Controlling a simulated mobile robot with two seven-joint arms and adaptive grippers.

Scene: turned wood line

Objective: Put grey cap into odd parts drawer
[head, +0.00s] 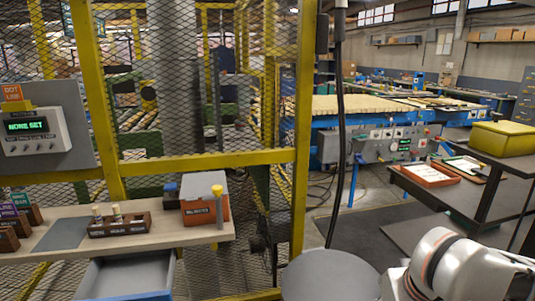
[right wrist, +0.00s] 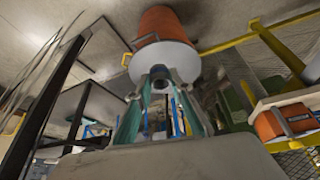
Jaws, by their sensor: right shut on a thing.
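My right gripper (right wrist: 161,84) shows in the right wrist view, its fingers closed on a small dark grey-blue piece (right wrist: 160,86) that looks like the grey cap. The fingers cover much of it. In the head view, my right arm comes in at the lower right, and its gripper and the cap are out of sight. A grey drawer (head: 125,275) with a blue front edge stands pulled out under the wooden bench at the lower left. The visible part of its inside looks empty, and no label on it can be read. My left gripper is in neither view.
The bench (head: 160,234) holds a small wooden rack (head: 120,226) with pale pegs, labelled blocks at the left, and an orange box (head: 204,205). A yellow-capped post (head: 218,207) stands beside the box. A yellow-framed mesh fence (head: 210,160) rises behind the bench.

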